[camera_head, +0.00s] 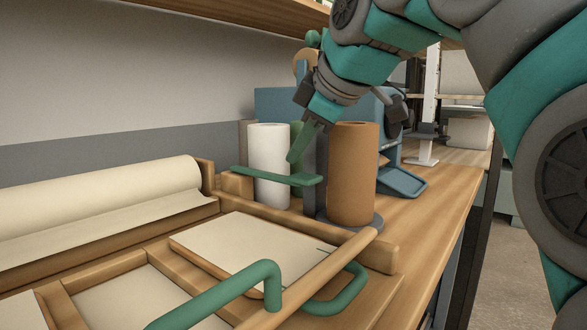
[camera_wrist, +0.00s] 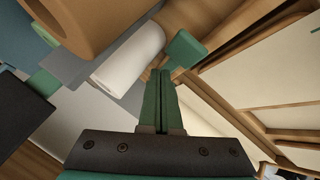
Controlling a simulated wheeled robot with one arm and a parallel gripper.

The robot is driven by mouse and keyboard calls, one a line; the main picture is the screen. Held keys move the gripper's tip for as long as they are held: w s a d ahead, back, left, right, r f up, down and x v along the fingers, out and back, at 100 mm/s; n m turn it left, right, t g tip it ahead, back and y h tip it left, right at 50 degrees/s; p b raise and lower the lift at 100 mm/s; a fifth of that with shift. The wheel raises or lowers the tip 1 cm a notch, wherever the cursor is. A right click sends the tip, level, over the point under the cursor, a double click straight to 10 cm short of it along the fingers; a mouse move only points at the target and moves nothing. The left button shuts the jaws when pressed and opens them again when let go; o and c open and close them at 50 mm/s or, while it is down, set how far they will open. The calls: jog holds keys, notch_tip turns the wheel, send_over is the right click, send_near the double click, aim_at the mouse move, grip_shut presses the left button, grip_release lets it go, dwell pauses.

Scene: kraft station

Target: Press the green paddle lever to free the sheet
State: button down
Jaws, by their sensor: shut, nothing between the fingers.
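The green paddle lever (camera_head: 275,177) is a flat bar beside the white roll, at the back of the wooden frame. Its wide end (camera_wrist: 186,48) shows in the wrist view just beyond and right of my fingertips. My gripper (camera_head: 291,159) points down, its green fingertips just above the paddle in the head view; I cannot tell whether they touch it. In the wrist view my gripper (camera_wrist: 160,73) has its fingers together with nothing between them. A cream sheet (camera_head: 245,245) lies flat in the wooden frame (camera_head: 190,268).
A white roll (camera_head: 267,150) and a brown roll (camera_head: 352,175) stand close around my gripper. A large cream paper roll (camera_head: 100,200) lies at left. Green handles (camera_head: 225,290) rise in front. A blue scoop-like part (camera_head: 402,182) sits right of the brown roll, near the table's right edge.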

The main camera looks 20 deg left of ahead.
jog(key=shift+r+p, duration=1.6)
jog(key=shift+r, duration=0.9)
